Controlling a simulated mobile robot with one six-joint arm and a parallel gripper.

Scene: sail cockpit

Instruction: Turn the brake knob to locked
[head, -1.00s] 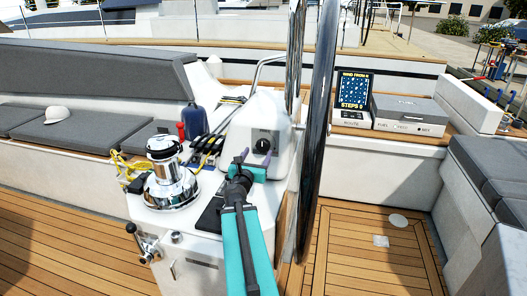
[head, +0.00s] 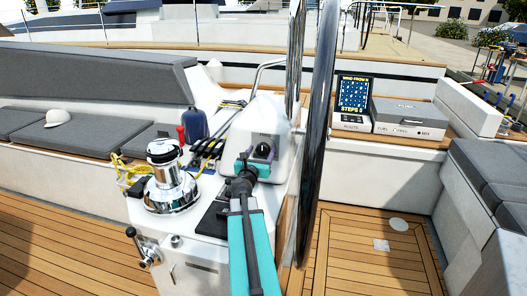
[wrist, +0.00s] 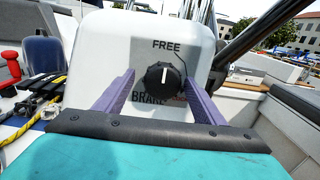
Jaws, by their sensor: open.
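The brake knob (wrist: 163,77) is a black round knob with a white pointer line on the sloped face of a white pedestal (wrist: 88,55). Its pointer stands upright, towards the word FREE above it; BRAKE is printed below, and red lettering at the lower right is partly covered. The knob also shows in the head view (head: 263,150). My gripper (wrist: 164,82) is open, with one purple finger on the left and one on the right of the knob. I cannot tell whether either finger touches it.
A chrome winch (head: 168,176) with yellow rope stands left of the pedestal. A large dark steering wheel (head: 318,120) rises close on the right.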

